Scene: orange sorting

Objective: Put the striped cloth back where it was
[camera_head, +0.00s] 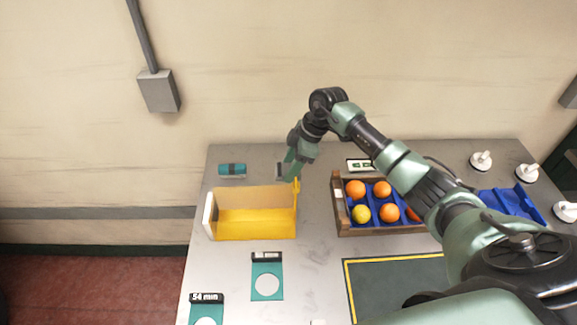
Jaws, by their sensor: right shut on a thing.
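No cloth with clear stripes shows. A small teal roll with darker bands (232,169) lies at the back left of the table; I cannot tell whether it is the striped cloth. My right gripper (291,174) points down at the back right corner of an open yellow box (250,228). Its jaws are shut at a raised yellow part of the box's right wall, and they seem to hold it. The fingertips are small and partly hidden. My left gripper is not in view.
A wooden crate (338,212) with blue inserts holds several oranges and a yellow fruit, right of the box. My right arm covers part of it. A blue tray (520,204) and white knob-like pieces (481,160) are at right. Teal cards (267,262) and a dark yellow-edged mat (395,280) lie in front.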

